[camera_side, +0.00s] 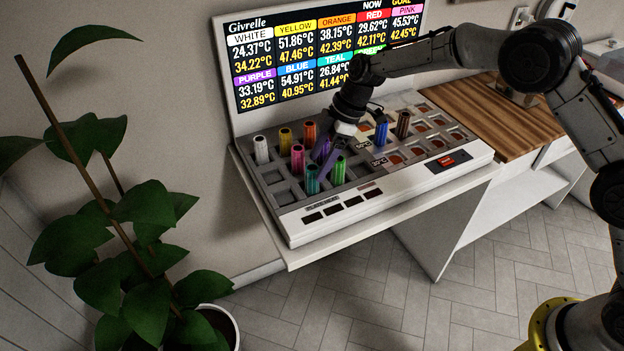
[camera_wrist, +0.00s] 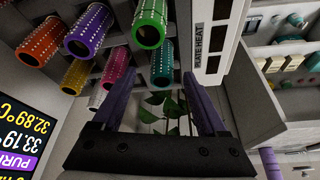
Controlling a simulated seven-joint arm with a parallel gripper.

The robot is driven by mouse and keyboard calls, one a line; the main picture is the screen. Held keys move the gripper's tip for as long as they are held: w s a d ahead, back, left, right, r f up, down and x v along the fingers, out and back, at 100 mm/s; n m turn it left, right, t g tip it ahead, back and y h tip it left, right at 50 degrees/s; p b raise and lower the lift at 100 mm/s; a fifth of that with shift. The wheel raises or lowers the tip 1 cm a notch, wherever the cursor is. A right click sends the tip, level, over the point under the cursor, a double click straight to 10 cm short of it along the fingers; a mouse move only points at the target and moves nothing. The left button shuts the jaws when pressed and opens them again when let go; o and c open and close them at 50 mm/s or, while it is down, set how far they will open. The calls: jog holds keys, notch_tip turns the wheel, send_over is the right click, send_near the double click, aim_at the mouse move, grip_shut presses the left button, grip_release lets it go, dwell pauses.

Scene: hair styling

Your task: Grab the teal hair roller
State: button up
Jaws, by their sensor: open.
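The teal hair roller (camera_side: 312,179) stands upright in the front-left part of the tray (camera_side: 283,194), left of the green roller (camera_side: 338,171). In the wrist view the teal roller (camera_wrist: 163,66) shows between and beyond the fingertips, beside the green roller (camera_wrist: 149,24). My gripper (camera_side: 327,160) has purple fingers and hangs tilted over the roller group, close to the teal roller. In the wrist view my gripper (camera_wrist: 158,76) is open, its fingers spread with nothing clasped. I cannot tell whether a finger touches any roller.
White (camera_side: 261,149), yellow (camera_side: 285,138), orange (camera_side: 309,132) and pink (camera_side: 298,158) rollers crowd nearby. Blue (camera_side: 381,135) and brown (camera_side: 403,124) rollers stand to the right. A display screen (camera_side: 300,75) rises behind. A plant (camera_side: 130,210) stands left.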

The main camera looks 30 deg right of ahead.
aim_at(315, 167)
jog(key=x, duration=0.4)
jog(key=shift+s+a, duration=0.1)
jog(key=shift+a, duration=0.1)
grip_shut()
